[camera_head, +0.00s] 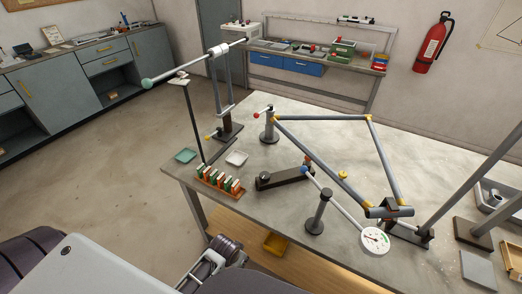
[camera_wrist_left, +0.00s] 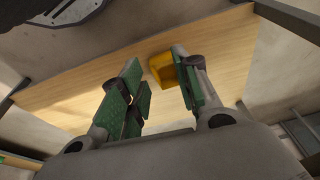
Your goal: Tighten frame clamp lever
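The frame (camera_head: 325,119) of grey tubes with yellow joints stands over the table. A small post with a red-tipped lever (camera_head: 262,112) stands at its back left corner. A dark clamp block (camera_head: 285,178) with an orange-red end lies on the table, beside a slanted rod with a blue ball (camera_head: 304,170). I cannot tell which lever is the frame clamp lever. My left gripper (camera_head: 208,270) is low in front of the table's edge, apart from all these. In the left wrist view, its green-padded fingers (camera_wrist_left: 157,70) are spread and empty. My right gripper is not in view.
The table (camera_head: 225,204) has a rack of green and orange pieces (camera_head: 218,181) at its front left edge. A yellow bin (camera_head: 275,244) sits on the wooden shelf below. A tall stand (camera_head: 228,130) carries a long green-ball rod. A round dial (camera_head: 375,240) is at front right.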

